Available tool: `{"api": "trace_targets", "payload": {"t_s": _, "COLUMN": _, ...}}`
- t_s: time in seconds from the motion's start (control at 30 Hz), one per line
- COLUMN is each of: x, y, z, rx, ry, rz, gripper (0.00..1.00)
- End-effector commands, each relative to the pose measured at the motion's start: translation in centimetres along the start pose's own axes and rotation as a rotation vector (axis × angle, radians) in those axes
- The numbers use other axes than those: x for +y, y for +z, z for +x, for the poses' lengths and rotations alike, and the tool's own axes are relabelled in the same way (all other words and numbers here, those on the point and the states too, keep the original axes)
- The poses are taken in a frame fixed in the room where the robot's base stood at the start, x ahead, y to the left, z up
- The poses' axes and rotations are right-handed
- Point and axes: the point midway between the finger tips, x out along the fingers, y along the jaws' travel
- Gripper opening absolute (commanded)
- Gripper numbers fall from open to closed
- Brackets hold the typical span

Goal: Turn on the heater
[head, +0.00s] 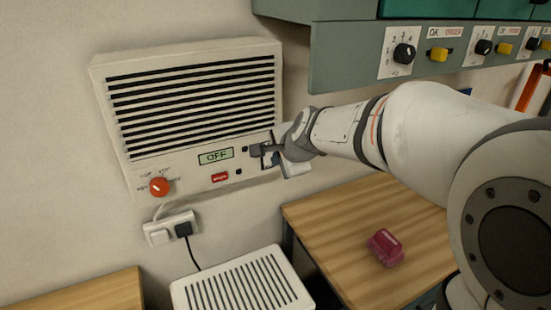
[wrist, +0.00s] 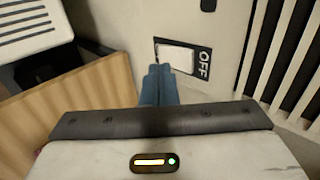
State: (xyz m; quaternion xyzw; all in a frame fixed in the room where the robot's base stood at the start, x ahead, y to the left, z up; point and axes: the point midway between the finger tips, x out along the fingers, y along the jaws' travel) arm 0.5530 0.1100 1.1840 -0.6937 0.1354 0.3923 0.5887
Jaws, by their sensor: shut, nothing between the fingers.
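The heater (head: 200,110) is a pale wall unit with a dark slatted grille. Its small green display (head: 216,156) reads OFF. An orange-red knob (head: 159,187) sits at its lower left and a red label or button (head: 220,177) below the display. In the wrist view, a white rocker or button (wrist: 177,56) on a black plate marked OFF is on the panel. My gripper (head: 257,150) is shut and empty at the panel's right end, partly hiding the switch area. In the wrist view its blue fingertips (wrist: 158,70) are at the white switch's edge; I cannot tell whether they touch it.
A grey-green control console (head: 345,60) with black knobs and yellow switches juts out at upper right. A socket (head: 158,238) with a dark plug is below the heater. A wooden table (head: 340,225) bears a pink-red object (head: 386,248). A white slatted box (head: 242,285) stands lower centre.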

Motion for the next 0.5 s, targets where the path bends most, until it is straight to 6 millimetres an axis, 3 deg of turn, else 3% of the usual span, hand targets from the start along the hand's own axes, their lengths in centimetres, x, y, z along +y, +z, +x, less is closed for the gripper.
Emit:
{"api": "trace_targets", "payload": {"t_s": 0.1, "x": 1.2, "y": -0.2, "z": -1.5, "rx": -0.001, "ry": -0.003, "rz": -0.002, "gripper": 0.0}}
{"api": "trace_targets", "payload": {"t_s": 0.3, "x": 0.7, "y": -0.1, "z": -6.4, "rx": -0.001, "ry": -0.006, "rz": -0.005, "gripper": 0.0}}
{"api": "trace_targets", "payload": {"t_s": 0.5, "x": 0.6, "y": -0.1, "z": -9.8, "rx": -0.001, "ry": -0.004, "rz": -0.005, "gripper": 0.0}}
